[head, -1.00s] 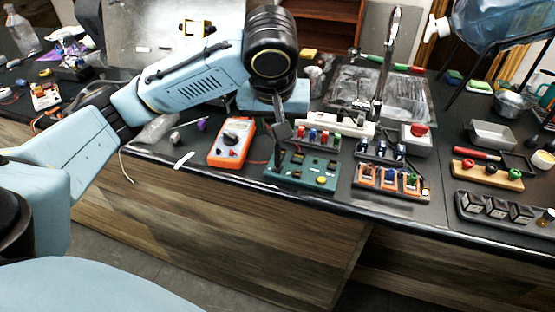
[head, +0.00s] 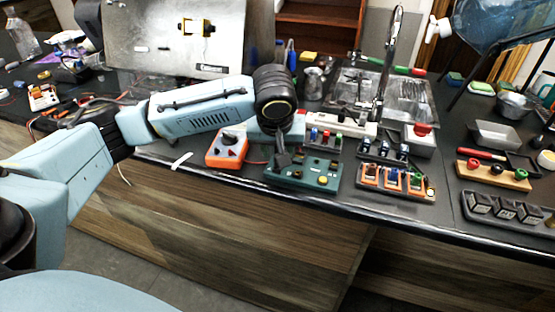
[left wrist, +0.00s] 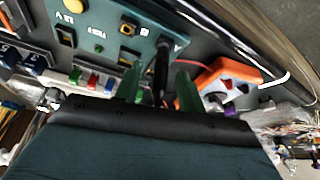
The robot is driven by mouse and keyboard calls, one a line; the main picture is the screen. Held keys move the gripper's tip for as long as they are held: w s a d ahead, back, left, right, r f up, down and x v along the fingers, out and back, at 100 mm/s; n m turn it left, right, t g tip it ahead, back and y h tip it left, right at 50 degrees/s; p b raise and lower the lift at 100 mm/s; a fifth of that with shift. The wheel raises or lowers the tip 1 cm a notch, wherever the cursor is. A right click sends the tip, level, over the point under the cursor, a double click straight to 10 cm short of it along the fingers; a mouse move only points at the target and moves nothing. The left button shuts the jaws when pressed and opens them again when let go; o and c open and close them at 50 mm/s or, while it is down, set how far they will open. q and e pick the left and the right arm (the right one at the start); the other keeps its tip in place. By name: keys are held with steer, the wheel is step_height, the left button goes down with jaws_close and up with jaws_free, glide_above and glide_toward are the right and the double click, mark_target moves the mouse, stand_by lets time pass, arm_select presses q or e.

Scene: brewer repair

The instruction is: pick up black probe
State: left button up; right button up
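The black probe (left wrist: 162,62) shows in the left wrist view as a dark upright stick at the edge of the green test board (left wrist: 98,22). My left gripper (left wrist: 159,88) has its two fingers apart, one on each side of the probe, with a gap visible on both sides. In the head view, my left gripper (head: 282,157) is low over the left part of the green board (head: 302,181), and the wrist hides most of the probe. The orange multimeter (head: 226,149) lies left of the board, partly covered by my arm. My right gripper is not in view.
A block with colored parts (head: 324,137) stands behind the green board. An orange fuse-like rack (head: 395,182) is to its right, near the counter's front edge. A sink with a tall faucet (head: 388,65) is behind. A white strip (head: 181,160) lies at left.

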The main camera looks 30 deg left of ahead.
arm_select(q)
steer(key=shift+c, duration=0.2)
jaws_close()
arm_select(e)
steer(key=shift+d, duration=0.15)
arm_select(q)
steer(key=shift+r, duration=0.15)
